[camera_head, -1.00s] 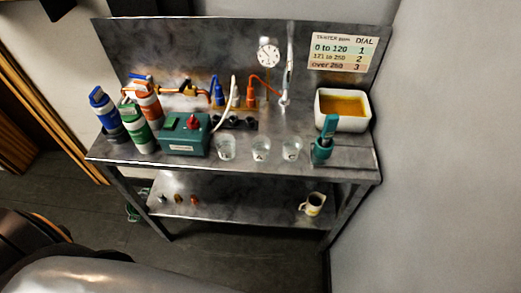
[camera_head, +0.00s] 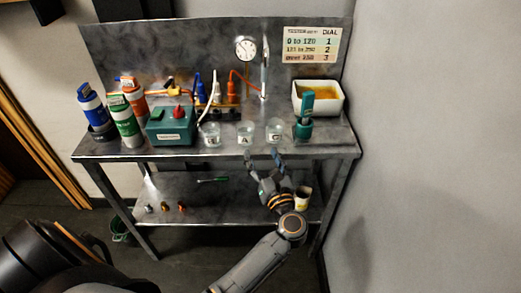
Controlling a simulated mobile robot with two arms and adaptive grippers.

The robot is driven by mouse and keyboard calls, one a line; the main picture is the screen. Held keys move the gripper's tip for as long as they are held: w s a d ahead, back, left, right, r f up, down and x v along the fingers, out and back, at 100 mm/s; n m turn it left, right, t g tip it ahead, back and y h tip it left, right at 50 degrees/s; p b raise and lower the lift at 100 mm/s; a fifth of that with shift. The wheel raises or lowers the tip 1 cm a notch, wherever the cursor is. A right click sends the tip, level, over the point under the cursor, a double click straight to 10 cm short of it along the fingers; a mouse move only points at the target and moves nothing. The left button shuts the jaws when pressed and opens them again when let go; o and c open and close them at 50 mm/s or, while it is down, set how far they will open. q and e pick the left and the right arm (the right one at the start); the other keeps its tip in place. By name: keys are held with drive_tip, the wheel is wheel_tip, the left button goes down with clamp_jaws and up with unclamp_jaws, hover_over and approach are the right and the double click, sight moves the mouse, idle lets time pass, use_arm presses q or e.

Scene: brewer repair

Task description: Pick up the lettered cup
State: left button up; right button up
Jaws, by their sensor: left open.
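Three small clear cups with letter labels stand in a row at the front of the steel bench top. The left cup (camera_head: 211,134) has a letter I cannot read surely. The middle cup (camera_head: 245,134) seems to read A, and the right cup (camera_head: 275,131) seems to read C. My left gripper (camera_head: 262,154) reaches up from below, open and empty. Its fingertips are spread just below the middle and right cups in the picture, at the bench's front edge, and it appears to touch neither. My right gripper is not in view.
A teal handheld device (camera_head: 304,118) stands right of the cups, before a white basin (camera_head: 318,98) of amber liquid. A teal box (camera_head: 170,126) and several bottles stand left. The lower shelf (camera_head: 222,200) holds small parts and a mug (camera_head: 303,196), partly hidden by my arm.

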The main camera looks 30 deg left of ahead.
use_arm(q)
drive_tip(key=n, duration=0.2)
drive_tip(key=g+p, duration=0.1)
drive_tip(key=p, duration=0.1)
approach(245, 126)
drive_tip(key=shift+w+a+r+n, duration=0.15)
drive_tip(key=shift+w+a+r, duration=0.05)
drive_tip(key=shift+a+r, duration=0.2)
drive_tip(key=shift+w+a+r+n, duration=0.15)
drive_tip(key=shift+w+a+r, duration=0.15)
drive_tip(key=shift+r, duration=0.2)
drive_tip(key=shift+w+a, duration=0.25)
drive_tip(key=shift+a, duration=0.2)
drive_tip(key=p+x, duration=0.1)
drive_tip(key=x, duration=0.3)
drive_tip(key=shift+a+r+p, duration=0.15)
drive_tip(key=shift+a+p, duration=0.15)
drive_tip(key=shift+p, duration=0.1)
drive_tip(key=shift+w+a, duration=0.2)
drive_tip(key=shift+w, duration=0.05)
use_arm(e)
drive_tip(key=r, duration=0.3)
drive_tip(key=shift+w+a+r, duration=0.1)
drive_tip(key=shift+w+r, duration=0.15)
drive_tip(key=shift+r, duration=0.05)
use_arm(q)
drive_tip(key=shift+c, duration=0.2)
